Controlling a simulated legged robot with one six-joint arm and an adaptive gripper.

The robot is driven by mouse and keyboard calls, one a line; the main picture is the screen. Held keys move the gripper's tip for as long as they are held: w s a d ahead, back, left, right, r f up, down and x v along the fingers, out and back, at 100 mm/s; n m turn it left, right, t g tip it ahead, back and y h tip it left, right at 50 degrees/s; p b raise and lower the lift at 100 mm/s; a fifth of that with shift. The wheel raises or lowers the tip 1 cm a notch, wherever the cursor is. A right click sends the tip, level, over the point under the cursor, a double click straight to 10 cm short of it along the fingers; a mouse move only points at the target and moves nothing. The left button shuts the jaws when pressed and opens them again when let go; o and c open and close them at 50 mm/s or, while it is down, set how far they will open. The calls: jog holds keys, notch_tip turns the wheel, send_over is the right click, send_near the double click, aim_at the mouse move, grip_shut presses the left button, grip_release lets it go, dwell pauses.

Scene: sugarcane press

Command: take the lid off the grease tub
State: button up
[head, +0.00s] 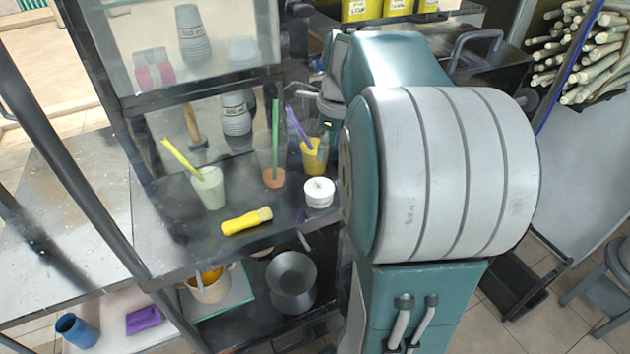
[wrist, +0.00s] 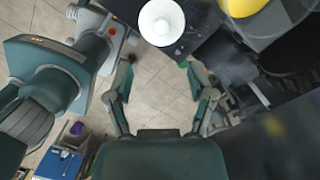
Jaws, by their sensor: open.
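The grease tub (head: 319,192) appears as a small white round tub with its white lid on, standing upright near the right edge of the dark shelf in the head view. A white round lid top with a small knob, apparently the same tub (wrist: 161,22), shows at the top of the wrist view. My gripper (wrist: 158,70) is open in the wrist view. Its two teal fingers are spread wide with only floor showing between them. The white top lies beyond the fingertips, apart from them. In the head view I cannot clearly make out the gripper.
A mallet (head: 193,127) leans further back. A dark bowl (head: 291,282) sits below.

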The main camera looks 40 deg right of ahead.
aim_at(319, 180)
jog(key=f, duration=0.1)
jog(key=a+f, duration=0.1)
jog(key=f, duration=0.2)
jog(key=shift+w+a, duration=0.25)
jog(key=shift+a, duration=0.15)
jog(key=f, duration=0.2)
jog(key=d+f, duration=0.1)
jog(key=f, duration=0.1)
jog(key=w+f, duration=0.1)
jog(key=shift+d+f, duration=0.3)
jog(key=shift+f, duration=0.1)
jog(key=shift+a+f, duration=0.1)
jog(key=shift+a, duration=0.35)
jog(key=shift+d, duration=0.3)
jog(key=c, duration=0.8)
jog(key=shift+f, duration=0.1)
jog(key=shift+c, duration=0.2)
jog(key=shift+a, duration=0.1)
